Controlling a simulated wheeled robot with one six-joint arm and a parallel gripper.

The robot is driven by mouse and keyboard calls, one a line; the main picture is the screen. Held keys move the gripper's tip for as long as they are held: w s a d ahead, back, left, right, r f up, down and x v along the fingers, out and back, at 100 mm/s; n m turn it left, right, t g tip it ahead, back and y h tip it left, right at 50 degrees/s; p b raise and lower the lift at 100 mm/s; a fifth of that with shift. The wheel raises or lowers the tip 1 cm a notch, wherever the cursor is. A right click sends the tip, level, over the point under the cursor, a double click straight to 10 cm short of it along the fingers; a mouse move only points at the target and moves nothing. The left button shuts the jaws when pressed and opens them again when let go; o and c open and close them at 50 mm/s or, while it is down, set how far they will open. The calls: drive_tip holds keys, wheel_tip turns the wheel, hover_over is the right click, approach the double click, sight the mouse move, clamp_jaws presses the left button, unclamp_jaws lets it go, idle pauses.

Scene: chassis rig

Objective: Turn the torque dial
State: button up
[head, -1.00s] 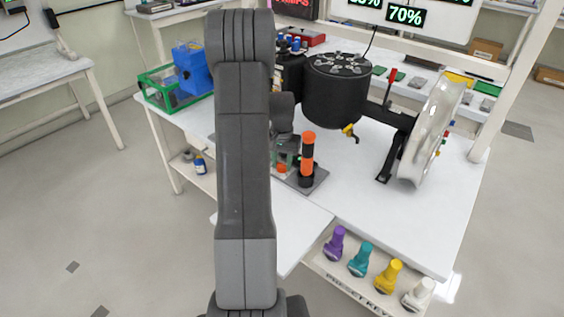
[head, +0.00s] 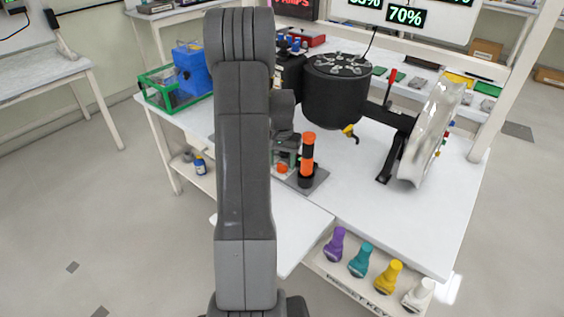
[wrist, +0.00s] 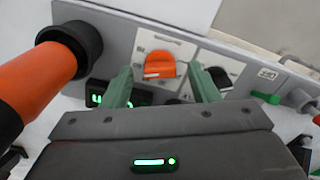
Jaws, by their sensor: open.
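The orange dial (wrist: 160,64) sits on a light panel plate in the wrist view, with a pale mark across its lower part. I take it for the torque dial. It also shows small in the head view (head: 282,168), beside the orange-and-black handle. My gripper (wrist: 160,70) is open, its two green fingers pointing at the panel, one on each side of the dial. A gap shows between each finger and the dial. I cannot tell how near the fingertips are to the panel face. In the head view my arm partly hides the gripper.
A thick orange-and-black handle (wrist: 35,85) stands close left of my gripper. A second, dark knob (wrist: 220,77) lies to the right of the dial. In the head view, a black drum (head: 335,95) and a white wheel (head: 425,140) stand further right. The table front is clear.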

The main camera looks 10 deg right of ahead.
sight(282, 165)
wheel_tip(282, 165, up, 13)
idle(0.3)
drive_tip(key=shift+f, duration=0.1)
wheel_tip(282, 165, down, 14)
drive_tip(key=shift+r, duration=0.15)
idle(0.5)
drive_tip(key=shift+r, duration=0.1)
